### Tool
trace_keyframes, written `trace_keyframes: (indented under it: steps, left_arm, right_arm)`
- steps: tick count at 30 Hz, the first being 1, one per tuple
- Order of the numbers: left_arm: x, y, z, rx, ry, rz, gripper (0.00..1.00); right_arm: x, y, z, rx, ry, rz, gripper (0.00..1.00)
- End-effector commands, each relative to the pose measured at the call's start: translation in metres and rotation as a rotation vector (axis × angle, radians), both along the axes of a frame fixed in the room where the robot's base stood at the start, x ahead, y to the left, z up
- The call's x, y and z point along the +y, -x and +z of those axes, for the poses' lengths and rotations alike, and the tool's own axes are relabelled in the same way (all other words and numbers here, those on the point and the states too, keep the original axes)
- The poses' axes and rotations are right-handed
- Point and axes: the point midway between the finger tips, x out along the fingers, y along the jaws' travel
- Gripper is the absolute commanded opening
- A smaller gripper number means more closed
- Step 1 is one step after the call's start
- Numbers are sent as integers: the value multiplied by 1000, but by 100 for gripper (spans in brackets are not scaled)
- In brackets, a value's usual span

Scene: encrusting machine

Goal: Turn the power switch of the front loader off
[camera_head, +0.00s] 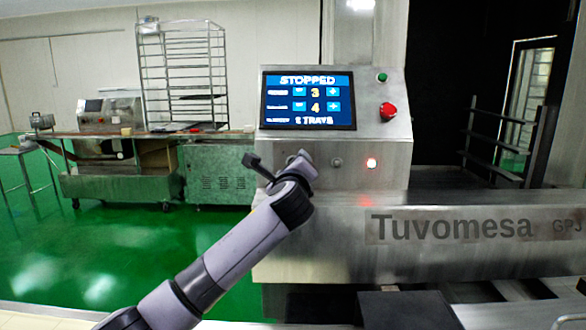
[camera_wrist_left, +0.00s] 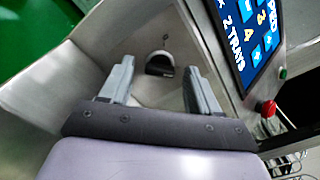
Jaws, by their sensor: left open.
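In the left wrist view a dark rotary switch (camera_wrist_left: 160,64) sits on the metal panel of the front machine, between my left gripper's two fingers (camera_wrist_left: 152,88). The fingers are open, one on each side of it, with a gap to both; I cannot tell whether they reach around it. In the head view my left gripper (camera_head: 300,164) is at the panel below the screen, its fingers mostly hidden by the wrist. My right gripper is not in view.
The screen (camera_head: 308,100) reads STOPPED and stands just above the gripper. A red button (camera_head: 388,111) and a green button (camera_head: 382,77) are at its right. The machine's front body (camera_head: 480,228) extends right. Another machine (camera_head: 112,180) and a rack (camera_head: 182,75) stand at the back left.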

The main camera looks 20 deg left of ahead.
Motion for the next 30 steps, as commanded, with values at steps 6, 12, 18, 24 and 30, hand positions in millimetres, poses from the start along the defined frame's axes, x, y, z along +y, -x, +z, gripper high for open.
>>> trace_keyframes:
  steps: [6, 12, 18, 24, 30]
  left_arm:
    - [0, 0, 0, 0, 0, 0, 26]
    - [0, 0, 0, 0, 1, 0, 6]
    - [0, 0, 0, -7, 31, 0, 6]
    - [-1, 0, 0, -35, 128, 1, 6]
    - [-1, 0, -1, -80, 288, 0, 6]
  right_arm:
    - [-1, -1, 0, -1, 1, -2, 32]
    - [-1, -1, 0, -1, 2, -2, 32]
    - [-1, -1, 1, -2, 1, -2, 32]
    - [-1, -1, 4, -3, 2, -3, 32]
    - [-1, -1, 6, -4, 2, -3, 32]
